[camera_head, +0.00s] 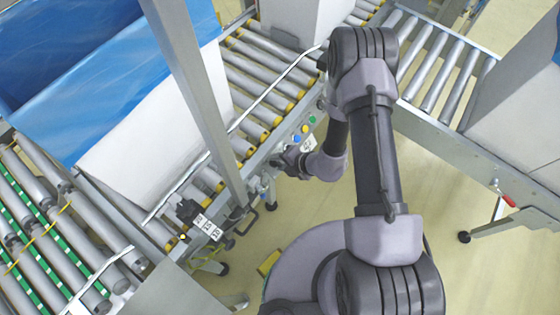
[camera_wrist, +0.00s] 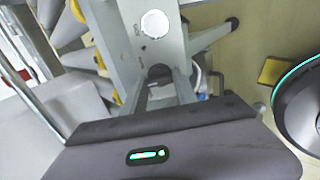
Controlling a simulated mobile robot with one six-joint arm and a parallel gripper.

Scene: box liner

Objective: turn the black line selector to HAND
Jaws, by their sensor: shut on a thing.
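The black line selector shows in the wrist view as a dark round knob (camera_wrist: 159,71) on a grey panel, partly hidden by the fingers. My gripper (camera_wrist: 163,82) has its fingertips on either side of the knob and is shut on it. In the head view my gripper (camera_head: 278,161) is at the side of the conveyor frame, below the coloured buttons, and hides the selector. Which way the selector points and its HAND marking cannot be read.
A white round button (camera_wrist: 154,23) is on the panel in the wrist view. A grey post (camera_head: 205,90) stands to the left. Open floor (camera_head: 290,215) lies below.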

